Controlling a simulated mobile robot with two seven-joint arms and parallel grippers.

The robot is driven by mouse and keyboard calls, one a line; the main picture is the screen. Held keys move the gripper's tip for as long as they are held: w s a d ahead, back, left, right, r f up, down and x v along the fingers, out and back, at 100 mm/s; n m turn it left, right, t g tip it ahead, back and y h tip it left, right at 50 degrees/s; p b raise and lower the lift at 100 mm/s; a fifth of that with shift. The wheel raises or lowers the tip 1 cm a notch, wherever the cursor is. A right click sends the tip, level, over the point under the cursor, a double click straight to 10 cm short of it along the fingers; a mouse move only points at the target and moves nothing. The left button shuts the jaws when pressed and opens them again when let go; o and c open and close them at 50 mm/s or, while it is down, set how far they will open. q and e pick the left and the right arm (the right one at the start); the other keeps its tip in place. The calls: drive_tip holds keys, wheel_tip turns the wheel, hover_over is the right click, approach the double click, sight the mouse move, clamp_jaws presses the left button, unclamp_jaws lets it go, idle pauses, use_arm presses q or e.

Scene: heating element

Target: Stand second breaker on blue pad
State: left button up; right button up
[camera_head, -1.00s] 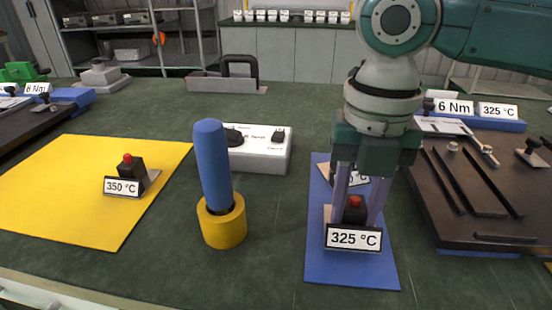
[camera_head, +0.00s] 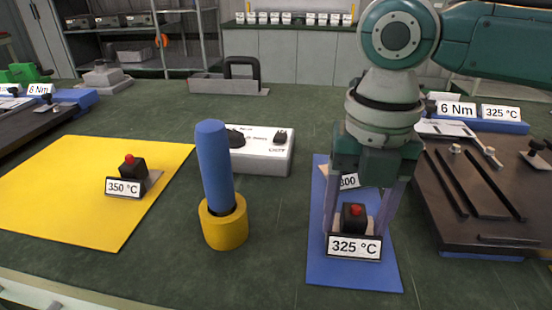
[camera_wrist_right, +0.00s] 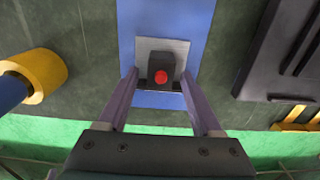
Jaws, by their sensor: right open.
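A black breaker with a red button (camera_head: 354,214) and a "325 °C" label (camera_head: 354,246) stands upright on the blue pad (camera_head: 345,273). It also shows in the right wrist view (camera_wrist_right: 160,77). My right gripper (camera_head: 358,225) is open, with one finger on each side of this breaker and gaps visible. Behind the fingers, a label ending in "300" (camera_head: 349,181) is partly hidden on the pad. Another black breaker with a red button (camera_head: 131,167) and a "350 °C" label (camera_head: 123,188) stands on the yellow pad (camera_head: 60,205). My left gripper is not in view.
A blue handle (camera_head: 215,160) stands in a yellow holder (camera_head: 222,222) left of the blue pad. A white control box (camera_head: 262,152) sits behind it. A dark plate (camera_head: 470,220) with bars lies at the right. The green table front is mostly clear.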

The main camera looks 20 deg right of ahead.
sight(355, 217)
wheel_tip(355, 217, up, 12)
drive_tip(key=p, duration=0.2)
drive_tip(key=s+a+f+m+y, duration=0.1)
drive_tip(key=s+a+f+m, duration=0.1)
drive_tip(key=a+f+m, duration=0.1)
drive_tip(key=s+a+f+m+t+y, duration=0.1)
drive_tip(key=s+a+f+m, duration=0.1)
drive_tip(key=a+m, duration=0.2)
drive_tip(key=s+a+f+m+t+y, duration=0.1)
drive_tip(key=s+a+f+m, duration=0.1)
drive_tip(key=a+f+m, duration=0.1)
drive_tip(key=shift+s+a+f+m, duration=0.35)
drive_tip(key=shift+s+a+m, duration=0.1)
drive_tip(key=shift+m, duration=0.35)
drive_tip(key=s+d+f+m+t+h, duration=0.1)
drive_tip(key=s+d+m, duration=0.7)
drive_tip(key=m, duration=0.8)
drive_tip(key=shift+s+f+t+h, duration=0.3)
drive_tip(key=shift+s+f+h, duration=0.1)
drive_tip(key=shift+f+h, duration=0.5)
drive_tip(key=shift+r, duration=0.15)
wheel_tip(355, 217, up, 52)
drive_tip(key=p, duration=5.2)
